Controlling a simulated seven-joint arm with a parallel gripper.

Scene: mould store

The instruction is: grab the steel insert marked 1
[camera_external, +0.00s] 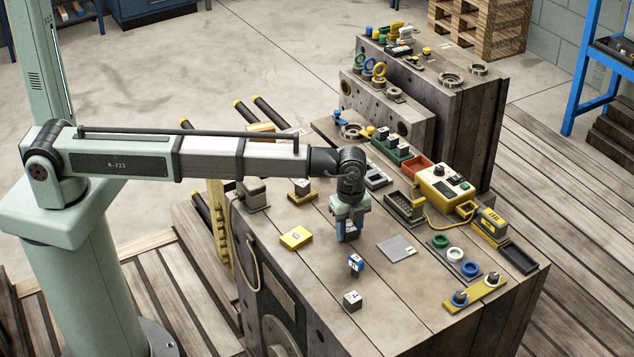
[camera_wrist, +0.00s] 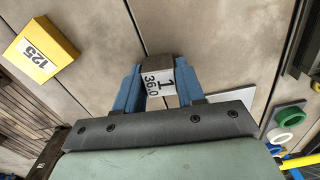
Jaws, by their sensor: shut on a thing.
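My gripper (camera_external: 348,234) is shut on a small block, the steel insert marked 1 (camera_wrist: 159,81). In the wrist view the insert sits between the two blue fingers, its pale label reading "1" and "36.0". In the outside view the fingers point down over the middle of the worktop and mostly hide the insert. I cannot tell whether it touches the surface.
A yellow block (camera_external: 296,237), marked 125 in the wrist view (camera_wrist: 41,49), lies left of my gripper. A flat grey plate (camera_external: 397,247) lies to the right. A yellow control box (camera_external: 442,186), trays and coloured rings (camera_external: 455,255) crowd the right side. The front worktop is mostly clear.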

